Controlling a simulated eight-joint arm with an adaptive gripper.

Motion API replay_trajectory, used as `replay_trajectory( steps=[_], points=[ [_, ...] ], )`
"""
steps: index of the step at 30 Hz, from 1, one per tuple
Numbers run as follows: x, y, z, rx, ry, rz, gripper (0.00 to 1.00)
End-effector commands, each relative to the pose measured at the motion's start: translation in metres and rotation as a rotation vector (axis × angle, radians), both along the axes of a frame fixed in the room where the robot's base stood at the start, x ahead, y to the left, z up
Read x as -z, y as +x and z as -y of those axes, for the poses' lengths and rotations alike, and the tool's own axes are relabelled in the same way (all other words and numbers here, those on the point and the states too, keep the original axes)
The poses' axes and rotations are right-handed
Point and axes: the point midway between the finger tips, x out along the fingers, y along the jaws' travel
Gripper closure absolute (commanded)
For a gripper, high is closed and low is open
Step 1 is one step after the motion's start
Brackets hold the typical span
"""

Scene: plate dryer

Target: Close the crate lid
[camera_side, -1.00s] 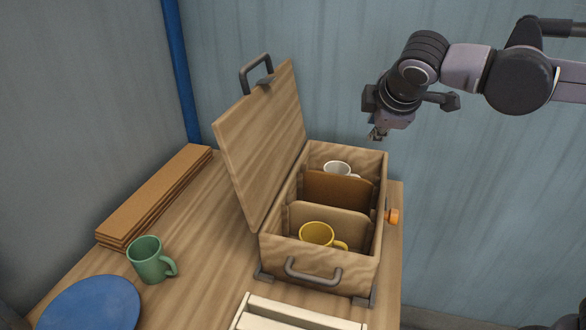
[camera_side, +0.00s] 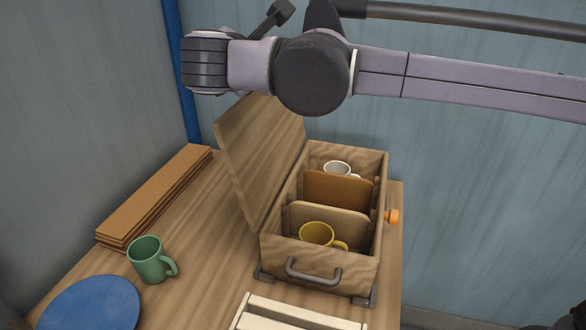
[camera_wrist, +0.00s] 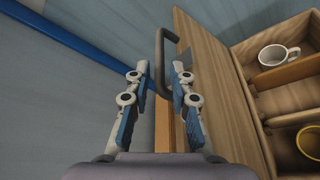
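The wooden crate (camera_side: 320,262) stands on the table with its lid (camera_side: 258,150) open, leaning up and outward on the left side. My arm hides the lid's top and its handle in the side view. The wrist view shows the lid (camera_wrist: 212,85) on the right, with its dark handle (camera_wrist: 159,62) at its edge. My gripper (camera_wrist: 161,70) is open, with the handle and lid edge showing between its two fingers. I cannot tell whether they touch. The gripper itself is hidden behind the arm in the side view.
The crate holds a white mug (camera_side: 338,168), a yellow mug (camera_side: 317,233) and upright dividers (camera_side: 338,190). A green mug (camera_side: 147,260), a blue plate (camera_side: 92,305) and stacked brown boards (camera_side: 155,198) are on the left. A pale slatted rack (camera_side: 290,315) is in front.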

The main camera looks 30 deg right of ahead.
Motion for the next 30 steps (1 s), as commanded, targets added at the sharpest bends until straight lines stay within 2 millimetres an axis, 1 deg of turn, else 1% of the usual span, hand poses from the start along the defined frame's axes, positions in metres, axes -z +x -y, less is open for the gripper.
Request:
replay_trajectory(
  steps=[1, 6, 12, 18, 26, 27, 28, 29, 30],
  points=[
    [0.003, 0.009, 0.006, 0.004, 0.001, 0.0, 0.78],
    [0.011, 0.034, 0.02, 0.003, 0.002, -0.001, 0.78],
    [0.019, 0.054, 0.032, 0.001, 0.003, -0.001, 0.78],
    [0.021, 0.063, 0.037, 0.0, 0.003, -0.001, 0.78],
    [0.021, 0.063, 0.037, 0.0, 0.003, -0.001, 0.78],
    [0.021, 0.063, 0.037, 0.0, 0.003, -0.001, 0.89],
    [0.021, 0.063, 0.037, 0.0, 0.003, -0.001, 0.98],
    [0.022, 0.063, 0.037, 0.0, 0.003, -0.001, 1.0],
    [0.021, 0.063, 0.037, 0.0, 0.003, -0.001, 1.0]
  ],
)
